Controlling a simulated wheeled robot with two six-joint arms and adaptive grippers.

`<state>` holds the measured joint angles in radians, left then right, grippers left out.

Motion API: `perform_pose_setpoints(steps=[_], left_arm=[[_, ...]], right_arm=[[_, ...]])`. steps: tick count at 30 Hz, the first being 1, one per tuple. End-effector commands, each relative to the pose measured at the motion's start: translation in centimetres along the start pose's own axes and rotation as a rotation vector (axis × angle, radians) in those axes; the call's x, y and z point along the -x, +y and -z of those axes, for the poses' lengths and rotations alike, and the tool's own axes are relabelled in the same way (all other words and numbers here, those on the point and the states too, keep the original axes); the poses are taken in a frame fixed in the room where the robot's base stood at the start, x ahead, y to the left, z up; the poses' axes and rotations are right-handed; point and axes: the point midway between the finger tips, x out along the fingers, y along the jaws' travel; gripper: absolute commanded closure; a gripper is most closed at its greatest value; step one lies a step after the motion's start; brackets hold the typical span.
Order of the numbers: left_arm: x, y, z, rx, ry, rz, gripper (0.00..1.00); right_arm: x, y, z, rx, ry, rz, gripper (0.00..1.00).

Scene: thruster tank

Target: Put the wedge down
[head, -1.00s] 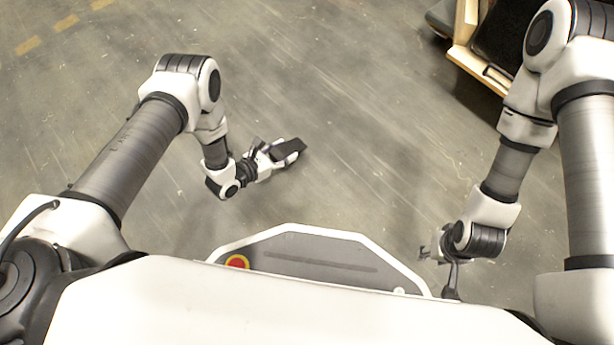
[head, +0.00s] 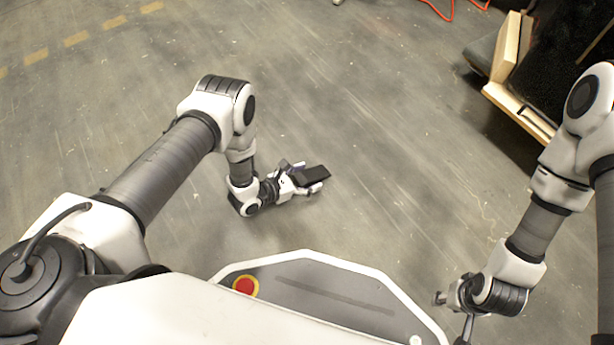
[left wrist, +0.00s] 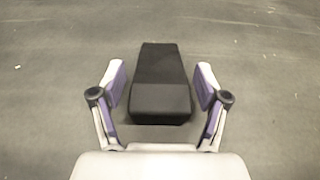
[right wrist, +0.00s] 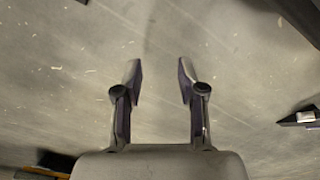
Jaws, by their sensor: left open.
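The wedge (head: 314,174) is a black, block-like piece low over the grey floor, left of centre in the head view. In the left wrist view the wedge (left wrist: 160,85) lies between the two fingers of my left gripper (left wrist: 160,88), with a gap on each side. That gripper is open and also shows in the head view (head: 303,178). The wedge looks to be resting on the floor; its underside is hidden. My right gripper (right wrist: 158,75) is open and empty over bare floor, on the right in the head view.
A dark cart-like object with a pale wooden edge (head: 518,108) stands at the upper right. An orange cable (head: 445,15) lies at the top. Yellow dashes (head: 76,39) mark the floor at upper left. Floor around the wedge is clear.

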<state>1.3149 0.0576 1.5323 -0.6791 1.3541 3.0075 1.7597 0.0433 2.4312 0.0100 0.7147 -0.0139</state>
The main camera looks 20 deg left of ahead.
Motion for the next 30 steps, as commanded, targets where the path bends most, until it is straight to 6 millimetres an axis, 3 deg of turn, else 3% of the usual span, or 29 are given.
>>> perform_pose_setpoints(steps=[5,12,18,30], left_arm=[[1.6,0.1,-0.6,0.002,0.001,-0.001,0.26],[7.9,0.1,-0.8,0.003,0.003,-0.004,0.26],[11.5,0.1,-0.5,0.001,0.001,-0.002,0.26],[12.1,0.0,-0.2,0.0,0.0,0.0,0.26]], right_arm=[[1.5,0.0,-0.3,-0.004,-0.009,0.001,0.6],[5.1,0.0,-1.0,-0.017,-0.034,0.004,0.6],[6.4,-0.1,-1.1,-0.013,-0.037,0.005,0.6],[6.3,-0.1,-1.1,-0.012,-0.038,0.005,0.6]])
